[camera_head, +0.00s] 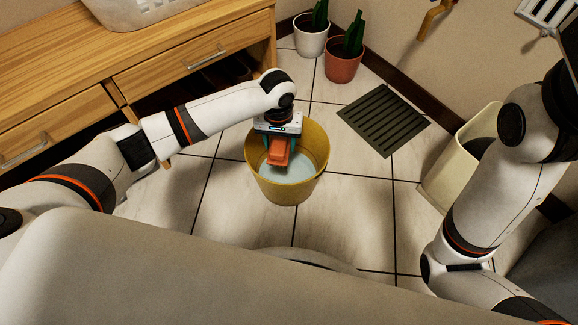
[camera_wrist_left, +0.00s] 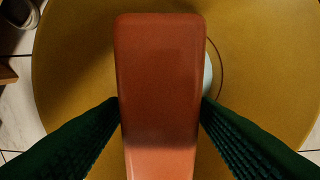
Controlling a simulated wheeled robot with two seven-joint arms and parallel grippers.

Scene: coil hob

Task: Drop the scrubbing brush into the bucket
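The scrubbing brush (camera_head: 279,152) shows as an orange-red block. My left gripper (camera_head: 281,146) is shut on it and holds it over the mouth of the yellow bucket (camera_head: 284,191). In the left wrist view the brush (camera_wrist_left: 160,75) lies between the two dark green fingers, which touch its sides, and the bucket (camera_wrist_left: 75,60) spreads out behind it. The bucket stands on the floor with a pale bluish-white inside bottom. The brush's underside and bristles are hidden. My right arm is at the right of the head view, and its gripper is out of view.
A wooden cabinet with drawers (camera_head: 180,65) stands at the upper left. Two potted plants (camera_head: 312,40) (camera_head: 344,62) stand by the wall. A dark floor grate (camera_head: 384,120) lies right of the bucket. A cream bin (camera_head: 455,165) stands at the right. Tiles around the bucket are clear.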

